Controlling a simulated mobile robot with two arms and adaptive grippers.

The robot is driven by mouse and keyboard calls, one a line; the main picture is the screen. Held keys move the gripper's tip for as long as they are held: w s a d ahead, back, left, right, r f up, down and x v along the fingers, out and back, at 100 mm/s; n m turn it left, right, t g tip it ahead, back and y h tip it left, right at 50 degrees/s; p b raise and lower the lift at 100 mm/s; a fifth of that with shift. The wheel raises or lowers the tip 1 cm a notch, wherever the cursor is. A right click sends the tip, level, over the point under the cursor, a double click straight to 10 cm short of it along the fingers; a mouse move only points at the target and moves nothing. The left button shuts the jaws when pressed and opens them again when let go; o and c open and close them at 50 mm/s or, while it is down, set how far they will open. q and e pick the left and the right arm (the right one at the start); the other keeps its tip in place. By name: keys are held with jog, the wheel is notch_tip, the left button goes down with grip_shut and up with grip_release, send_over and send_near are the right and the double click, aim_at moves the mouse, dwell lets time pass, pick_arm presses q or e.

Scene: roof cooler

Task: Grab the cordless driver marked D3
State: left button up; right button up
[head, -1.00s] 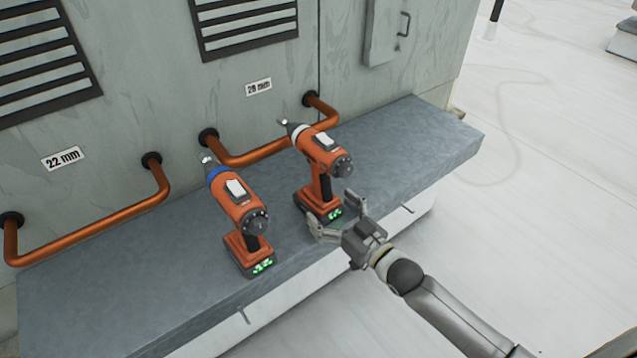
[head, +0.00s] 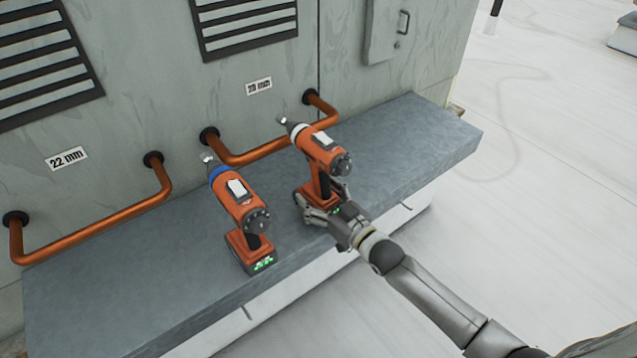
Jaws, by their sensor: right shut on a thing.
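Two orange cordless drivers stand upright on the grey bench. The right driver (head: 322,148) has a pale collar at its nose and a white label on top. My right gripper (head: 322,204) is shut around the lower part of this driver, near its handle and battery. The fingers hide part of its green display. The left driver (head: 240,205) has a blue collar, a white label and a green lit display, and nothing touches it. I cannot read D3 on either driver. My left gripper is not in view.
The grey bench (head: 400,150) runs along a cabinet wall. Copper pipes (head: 100,215) bend out of the wall behind the drivers, under signs reading 22 mm (head: 67,158) and apparently 28 mm (head: 259,86). The bench is bare at its right end and front left.

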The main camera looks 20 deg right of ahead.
jog(key=c, duration=0.8)
jog(key=shift+w+r, duration=0.2)
jog(key=shift+r, duration=0.1)
jog(key=shift+c, duration=0.3)
